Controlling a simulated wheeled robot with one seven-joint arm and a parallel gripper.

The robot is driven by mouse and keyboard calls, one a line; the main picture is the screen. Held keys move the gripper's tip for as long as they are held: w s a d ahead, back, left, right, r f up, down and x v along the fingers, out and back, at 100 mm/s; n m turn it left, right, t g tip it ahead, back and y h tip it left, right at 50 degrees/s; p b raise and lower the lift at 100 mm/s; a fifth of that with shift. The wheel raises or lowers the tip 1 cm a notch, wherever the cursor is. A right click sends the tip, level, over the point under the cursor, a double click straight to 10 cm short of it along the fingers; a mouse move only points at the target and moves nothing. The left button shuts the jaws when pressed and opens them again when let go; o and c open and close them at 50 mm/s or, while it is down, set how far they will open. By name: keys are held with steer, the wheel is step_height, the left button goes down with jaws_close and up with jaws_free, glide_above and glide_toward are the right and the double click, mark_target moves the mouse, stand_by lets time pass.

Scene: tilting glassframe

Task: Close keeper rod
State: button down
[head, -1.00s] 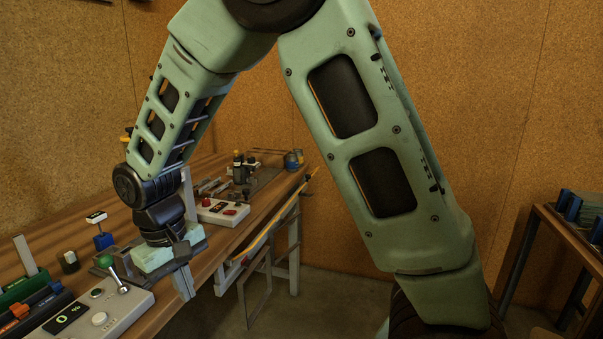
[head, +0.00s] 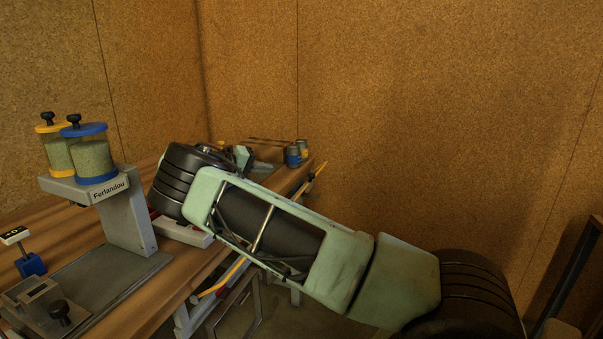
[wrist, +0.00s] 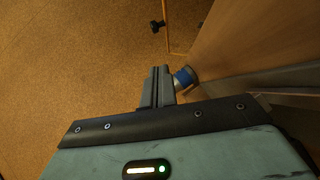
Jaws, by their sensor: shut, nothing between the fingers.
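I cannot single out a keeper rod with certainty. In the head view a thin dark rod (head: 268,140) lies across the far end of the bench, behind my arm. In the wrist view a black knob (wrist: 157,25) stands ahead of my gripper (wrist: 157,70), beside a thin edge or bar. The gripper is shut and empty, apart from the knob. A blue-banded jar (wrist: 186,77) is just right of the fingertips; I cannot tell whether they touch. In the head view my forearm hides much of the far bench, and the fingertips are not clear.
The wooden bench (head: 115,295) runs along the left. A Ferlandou stand (head: 130,215) with two lidded jars stands nearer. Small jars (head: 293,155) sit at the far corner. A yellow-edged strip (head: 222,283) and a metal frame (head: 240,305) are along the bench front.

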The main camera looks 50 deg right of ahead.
steer(key=shift+w+d+h, duration=0.4)
steer(key=shift+w+d, duration=0.15)
steer(key=shift+w, duration=0.05)
steer(key=s+f+p+x, duration=0.1)
steer(key=s+p+x, duration=0.1)
steer(key=x, duration=1)
steer(key=shift+s+a, duration=0.2)
steer(key=shift+s, duration=0.1)
steer(key=shift+f, duration=0.1)
